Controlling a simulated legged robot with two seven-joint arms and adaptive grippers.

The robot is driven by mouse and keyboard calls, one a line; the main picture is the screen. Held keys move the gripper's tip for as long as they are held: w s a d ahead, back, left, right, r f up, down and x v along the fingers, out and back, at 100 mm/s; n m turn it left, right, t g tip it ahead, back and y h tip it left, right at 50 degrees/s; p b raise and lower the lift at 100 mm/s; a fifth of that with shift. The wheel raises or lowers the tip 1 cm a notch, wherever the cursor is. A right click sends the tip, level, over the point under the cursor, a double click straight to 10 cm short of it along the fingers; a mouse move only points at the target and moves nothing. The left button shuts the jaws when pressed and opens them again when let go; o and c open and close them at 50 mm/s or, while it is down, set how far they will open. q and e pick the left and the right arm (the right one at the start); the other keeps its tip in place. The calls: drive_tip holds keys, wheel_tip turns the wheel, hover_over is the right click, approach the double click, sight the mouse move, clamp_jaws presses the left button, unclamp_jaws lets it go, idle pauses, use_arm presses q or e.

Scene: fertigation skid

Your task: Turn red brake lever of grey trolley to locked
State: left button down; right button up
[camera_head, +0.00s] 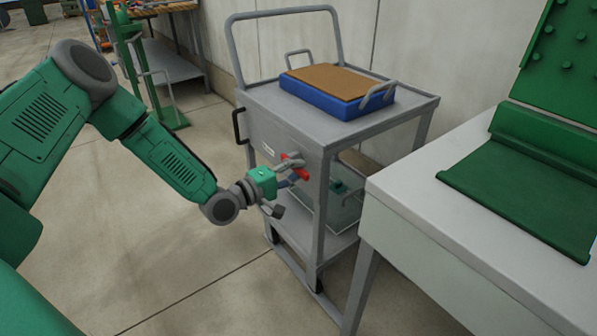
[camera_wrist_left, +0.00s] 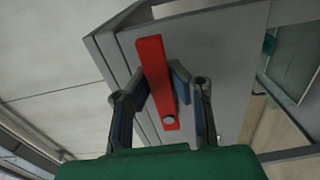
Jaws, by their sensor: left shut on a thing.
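The grey trolley (camera_head: 286,127) stands in the middle of the head view. Its red brake lever (camera_head: 293,160) is on the side panel facing my left arm, partly covered by my left gripper. In the left wrist view the red lever (camera_wrist_left: 154,75) is a flat bar, slightly tilted, with a round grey pivot near its lower end. My left gripper (camera_head: 287,178) is at the lever. In the wrist view its two fingers (camera_wrist_left: 163,88) are on either side of the bar and shut on it. My right gripper does not show.
A blue tray (camera_head: 325,106) with a brown top lies on the trolley. A clear bin (camera_head: 341,203) sits on its lower shelf. A white table (camera_head: 430,225) with a green mat (camera_head: 520,190) stands close on the right.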

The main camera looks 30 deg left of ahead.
use_arm(q)
drive_tip(key=shift+s+a+f, duration=0.1)
drive_tip(key=shift+s+f, duration=0.2)
drive_tip(key=shift+f, duration=0.1)
drive_tip(key=c, duration=1.4)
unclamp_jaws()
drive_tip(key=shift+r, duration=0.1)
drive_tip(key=shift+c, duration=0.2)
drive_tip(key=shift+a+r, duration=0.1)
drive_tip(key=shift+a, duration=0.1)
drive_tip(key=shift+s+a+r, duration=0.1)
drive_tip(key=shift+s, duration=0.3)
drive_tip(key=v, duration=1.1)
